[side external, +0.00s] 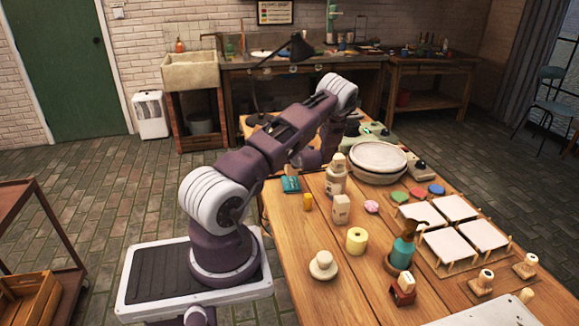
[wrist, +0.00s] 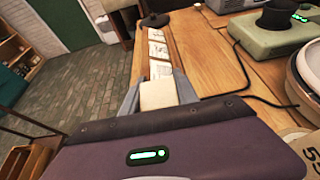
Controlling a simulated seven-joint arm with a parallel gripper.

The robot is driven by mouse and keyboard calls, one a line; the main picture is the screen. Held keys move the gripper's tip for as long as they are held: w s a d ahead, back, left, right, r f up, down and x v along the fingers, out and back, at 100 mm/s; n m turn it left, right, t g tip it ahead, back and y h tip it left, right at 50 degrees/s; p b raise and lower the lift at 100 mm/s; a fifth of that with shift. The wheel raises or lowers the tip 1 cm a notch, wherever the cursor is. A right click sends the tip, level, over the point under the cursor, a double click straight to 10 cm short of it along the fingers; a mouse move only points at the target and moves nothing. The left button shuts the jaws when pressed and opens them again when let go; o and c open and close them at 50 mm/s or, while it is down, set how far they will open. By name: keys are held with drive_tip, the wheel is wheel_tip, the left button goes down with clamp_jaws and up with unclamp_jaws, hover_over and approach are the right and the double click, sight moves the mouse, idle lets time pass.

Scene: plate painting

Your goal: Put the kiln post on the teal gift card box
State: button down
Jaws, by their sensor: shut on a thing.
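The kiln post (wrist: 158,96), a pale cream block with a square end, is between the two grey fingers of my gripper (wrist: 157,91) in the wrist view. My gripper is shut on it. The post's lower part and any contact below it are hidden. The teal gift card box (side external: 291,184) lies near the table's left edge in the side view, below and in front of my arm. In that view my arm hides the fingers and the post. I do not make out the teal box in the wrist view.
In the wrist view, pale cards (wrist: 158,50) lie beyond the post and a black cable (wrist: 245,75) crosses the table.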

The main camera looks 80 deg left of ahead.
drive_tip(key=shift+f, duration=1.85)
drive_tip(key=shift+f, duration=0.1)
drive_tip(key=c, duration=0.9)
unclamp_jaws()
drive_tip(key=shift+d, duration=0.1)
